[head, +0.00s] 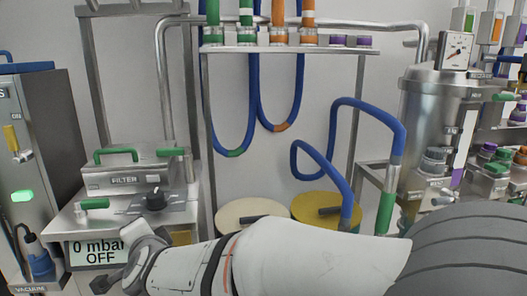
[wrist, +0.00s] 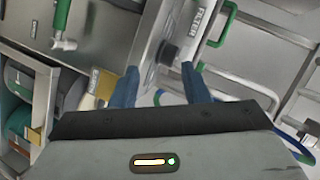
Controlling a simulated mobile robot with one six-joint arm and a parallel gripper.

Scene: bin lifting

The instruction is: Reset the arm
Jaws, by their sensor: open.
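My arm reaches in from the lower right of the head view and stretches left across the bottom. My gripper (head: 104,284) is at its left end, low in front of the filter station, and shows only in part there. In the wrist view my gripper (wrist: 160,70) has two blue fingers set well apart, with nothing held between them. The black knob (wrist: 168,54) and the panel labelled FILTER show beyond the fingers. In the head view the same knob (head: 155,195) sits on the filter station. I cannot tell the gap between the fingers and the panel.
The display (head: 97,252) reads 0 mbar OFF. A grey vacuum cabinet (head: 50,130) stands at the left. Blue hoses (head: 335,150) hang from a metal rack. A white lid (head: 250,211) and a yellow lid (head: 325,212) are behind my arm. A steel vessel (head: 425,110) stands at the right.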

